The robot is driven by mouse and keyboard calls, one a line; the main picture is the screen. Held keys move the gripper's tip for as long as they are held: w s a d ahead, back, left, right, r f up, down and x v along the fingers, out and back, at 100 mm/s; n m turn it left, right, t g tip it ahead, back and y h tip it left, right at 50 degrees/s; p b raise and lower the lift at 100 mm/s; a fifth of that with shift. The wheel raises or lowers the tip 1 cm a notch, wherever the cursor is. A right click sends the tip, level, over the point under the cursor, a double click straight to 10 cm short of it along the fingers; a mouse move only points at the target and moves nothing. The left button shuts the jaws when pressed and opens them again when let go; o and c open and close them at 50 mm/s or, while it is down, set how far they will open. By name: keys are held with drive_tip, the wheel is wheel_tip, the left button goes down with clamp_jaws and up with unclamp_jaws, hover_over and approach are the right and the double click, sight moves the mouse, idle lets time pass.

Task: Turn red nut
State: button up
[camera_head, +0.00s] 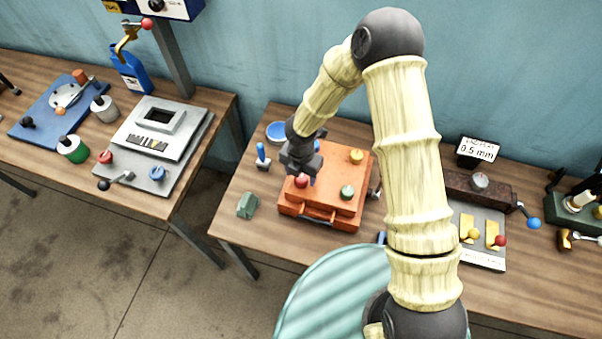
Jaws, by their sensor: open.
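The red nut (301,181) is a small red knob on top of the orange box (335,178), near its left side. My gripper (301,170) is dark and points down just above and behind the red nut. It is open; whether its fingers touch the nut I cannot tell. A yellow knob (356,156) sits at the box's back right and a green knob (347,192) at its front right. A small blue part shows just right of the red nut, partly hidden by my gripper.
A blue-handled tool (262,157), a blue round dish (276,131) and a green block (247,205) lie left of the box. A grey plate with yellow parts (478,237) lies right. My arm hides part of the table. The left table (170,205) holds other fixtures.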

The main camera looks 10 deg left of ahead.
drive_tip(key=shift+f, duration=0.55)
drive_tip(key=shift+c, duration=0.5)
drive_tip(key=c, duration=0.9)
